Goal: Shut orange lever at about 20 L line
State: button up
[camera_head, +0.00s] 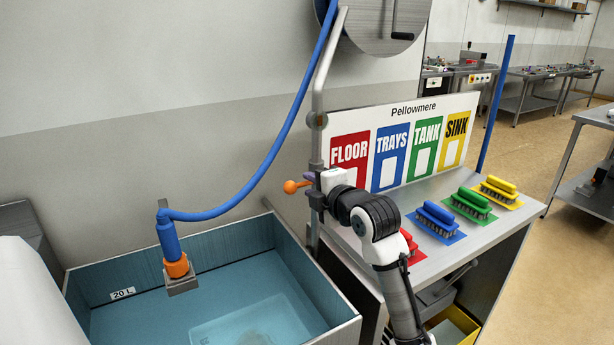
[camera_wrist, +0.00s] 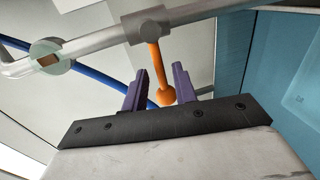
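The orange lever (camera_head: 291,187) sticks out leftward from the upright pipe beside the tank. In the head view my gripper (camera_head: 312,178) is partly hidden at the pipe. The 20 L label (camera_head: 122,293) is on the blue tank's (camera_head: 300,262) wall, near the waterline; the exact level is unclear.
A blue hose (camera_head: 255,180) curves down to an orange-tipped nozzle (camera_head: 177,265) over the tank; I cannot make out a stream. Right of the pipe, a bench (camera_head: 440,188) holds several coloured brushes before a sign board (camera_head: 400,145). A yellow bin (camera_head: 455,325) stands below.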

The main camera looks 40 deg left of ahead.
jog(key=shift+p+x, duration=0.35)
jog(key=shift+x, duration=1.1)
jog(key=shift+c, duration=0.3)
grip_shut()
